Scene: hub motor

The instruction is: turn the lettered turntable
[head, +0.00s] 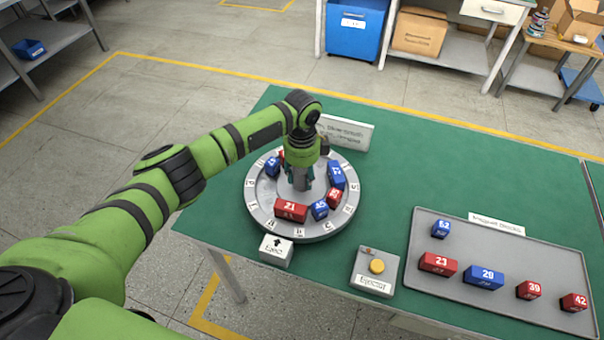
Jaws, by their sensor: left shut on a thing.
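The lettered turntable (258,205) is a round grey disc with letter tags around its rim, on the green table. Several red and blue numbered blocks stand on it, among them red 21 (291,210), blue 45 (320,210) and a blue block (336,175) at the right. My left gripper (301,184) points down at the middle of the turntable, shut on its centre knob, which the gripper mostly hides. The arm also partly covers blocks at the back. A white block with a black arrow (276,249) stands at the turntable's front edge. My right gripper is not in view.
A grey box with a yellow button (376,267) stands right of the arrow block. A grey tray (470,296) at the right holds several red and blue blocks. A white sign (346,133) stands behind the turntable. The green table (430,165) is clear at the back right.

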